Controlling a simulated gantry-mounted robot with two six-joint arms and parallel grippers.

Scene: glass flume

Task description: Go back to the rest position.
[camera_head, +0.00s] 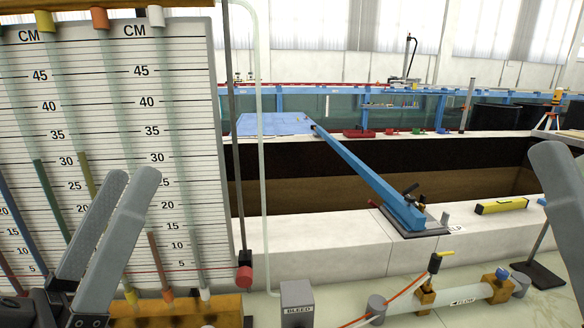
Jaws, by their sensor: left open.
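My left gripper (129,182) is at the lower left, in front of the white manometer board (190,95). Its two grey fingers point up with a gap between them, and nothing is held. Of my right gripper (562,180), one grey finger shows at the right edge. The rest of it is out of the picture, so its opening cannot be judged.
The board carries a CM scale and several coloured tubes. Behind are a blue sloping bar (370,178), a yellow level (501,206) and a white ledge (330,240).

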